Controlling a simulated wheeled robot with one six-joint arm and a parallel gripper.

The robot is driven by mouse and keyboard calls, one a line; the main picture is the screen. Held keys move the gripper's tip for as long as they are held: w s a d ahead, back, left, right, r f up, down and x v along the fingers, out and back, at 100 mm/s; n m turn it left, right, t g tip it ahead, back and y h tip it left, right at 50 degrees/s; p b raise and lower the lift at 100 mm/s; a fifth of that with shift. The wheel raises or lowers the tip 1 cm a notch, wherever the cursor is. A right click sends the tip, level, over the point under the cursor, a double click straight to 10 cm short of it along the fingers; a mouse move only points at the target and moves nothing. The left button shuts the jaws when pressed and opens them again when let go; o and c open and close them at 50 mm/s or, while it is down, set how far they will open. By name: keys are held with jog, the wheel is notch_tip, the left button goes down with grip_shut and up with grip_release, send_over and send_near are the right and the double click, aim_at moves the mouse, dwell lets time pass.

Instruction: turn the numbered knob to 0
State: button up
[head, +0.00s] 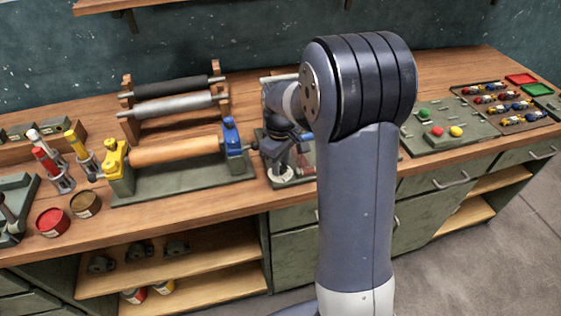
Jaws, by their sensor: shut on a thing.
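My gripper (279,169) points down in the middle of the bench, partly behind my own arm. It is shut at a pale round dial (282,181) on a small green-grey base, where the numbered knob sits. The knob is mostly covered by the gripper. Its numbers and pointer are too small and hidden to read.
Left of the gripper stands a roller rig with an orange roller (175,149), a blue end post (232,135) and a yellow one (116,158). A button board (450,118) lies to the right. Paint tins (52,222) are at far left.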

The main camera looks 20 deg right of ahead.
dwell(0.4)
jog(key=o, duration=1)
notch_tip(320, 180, up, 11)
jog(key=shift+f+b, duration=0.1)
jog(key=shift+b, duration=0.2)
jog(key=shift+f, duration=0.1)
notch_tip(320, 180, down, 10)
jog(key=shift+f+p, duration=0.15)
jog(key=shift+p, duration=0.15)
jog(key=shift+f, duration=0.2)
